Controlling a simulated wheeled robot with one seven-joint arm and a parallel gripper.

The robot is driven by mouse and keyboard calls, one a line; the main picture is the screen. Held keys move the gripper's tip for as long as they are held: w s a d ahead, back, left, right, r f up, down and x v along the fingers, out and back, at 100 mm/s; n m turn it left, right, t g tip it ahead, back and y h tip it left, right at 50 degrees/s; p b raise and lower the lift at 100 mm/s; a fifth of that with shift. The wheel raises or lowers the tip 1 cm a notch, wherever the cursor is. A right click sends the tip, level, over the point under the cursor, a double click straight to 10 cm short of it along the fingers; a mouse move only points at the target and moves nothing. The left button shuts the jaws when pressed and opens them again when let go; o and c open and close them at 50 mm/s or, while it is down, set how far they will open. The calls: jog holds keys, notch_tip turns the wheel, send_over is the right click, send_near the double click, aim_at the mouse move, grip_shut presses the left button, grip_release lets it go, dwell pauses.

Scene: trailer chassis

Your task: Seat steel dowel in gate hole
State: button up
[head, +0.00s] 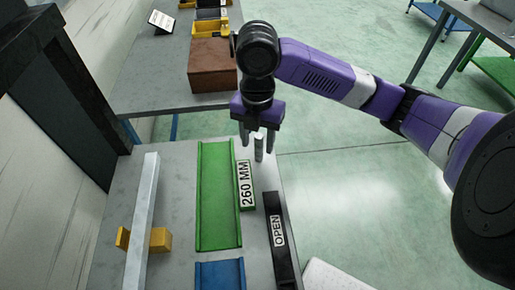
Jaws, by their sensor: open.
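My gripper (259,146) points down near the far right corner of the grey bench and is open. A pale steel dowel (259,154) stands upright between its fingers; a gap seems to show on each side. I cannot tell whether the dowel's lower end sits in a hole or stands on the surface. A dark bar marked OPEN (283,262) lies along the bench's right edge, nearer than the gripper. I cannot make out the gate hole.
A green channel (218,195), a 260 MM sign (246,185) and a blue channel (219,274) lie left of the bar. A long metal bar (143,215) crosses a yellow block (160,240). A brown box (212,66) stands on the far table.

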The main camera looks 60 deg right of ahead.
aim_at(259, 151)
jog(key=shift+s+d+f+p, duration=0.1)
jog(key=shift+f+p, duration=0.05)
jog(key=shift+f, duration=1.05)
jog(key=shift+d+f+p, duration=0.1)
jog(key=shift+f+p, duration=0.05)
jog(key=shift+f, duration=1)
grip_shut()
